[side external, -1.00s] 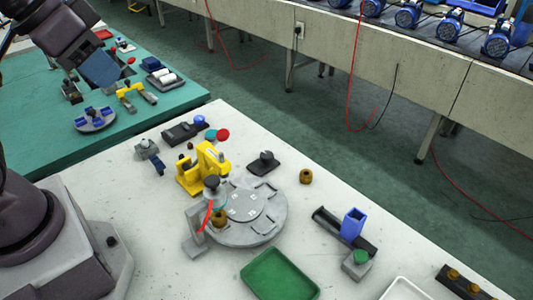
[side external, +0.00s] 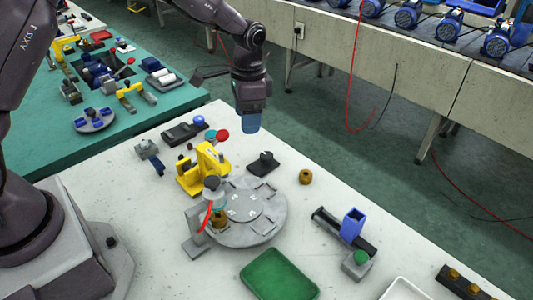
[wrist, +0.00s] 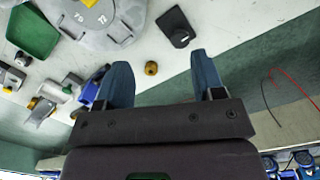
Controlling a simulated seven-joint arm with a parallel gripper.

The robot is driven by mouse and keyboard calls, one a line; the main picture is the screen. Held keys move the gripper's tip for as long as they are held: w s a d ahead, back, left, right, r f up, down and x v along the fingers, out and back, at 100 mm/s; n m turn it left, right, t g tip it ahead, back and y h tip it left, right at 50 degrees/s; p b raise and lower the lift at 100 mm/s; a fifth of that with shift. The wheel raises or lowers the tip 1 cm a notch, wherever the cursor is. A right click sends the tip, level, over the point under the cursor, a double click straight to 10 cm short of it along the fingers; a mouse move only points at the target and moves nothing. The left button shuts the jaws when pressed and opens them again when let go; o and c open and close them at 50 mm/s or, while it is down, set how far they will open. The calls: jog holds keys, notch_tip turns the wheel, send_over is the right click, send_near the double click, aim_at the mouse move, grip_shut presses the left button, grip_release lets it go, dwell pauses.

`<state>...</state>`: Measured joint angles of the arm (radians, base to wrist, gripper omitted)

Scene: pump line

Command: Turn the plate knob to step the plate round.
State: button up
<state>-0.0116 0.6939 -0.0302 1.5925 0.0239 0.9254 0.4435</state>
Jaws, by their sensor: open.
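The round grey plate (side external: 262,224) lies on the pale table, with slots around its rim and a lighter disc marked with numbers in the middle; part of it shows at the top of the wrist view (wrist: 107,38). A dark round cap (side external: 211,183) is at the plate's left edge; I cannot tell which is the plate knob. My gripper (side external: 250,124) is open and empty, above the table's far side, apart from both. Its blue fingers are spread in the wrist view (wrist: 162,82).
A yellow press-like frame (side external: 202,172) stands left of the plate. A brass piece (side external: 306,177) lies to its right. A green tray (side external: 279,277) is in front, and a blue upright holder (side external: 352,223) on a black rail is at the right. Bare table lies between them.

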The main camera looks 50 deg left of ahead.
jog(key=m, duration=0.2)
send_over(266, 155)
jog(key=s, duration=0.1)
notch_tip(266, 155, down, 3)
jog(key=w+r+m, duration=0.1)
jog(key=m, duration=0.1)
jog(key=shift+t, duration=0.4)
notch_tip(266, 155, down, 12)
jog(key=shift+w+f, duration=0.1)
jog(key=shift+f, duration=0.05)
jog(key=c, duration=0.9)
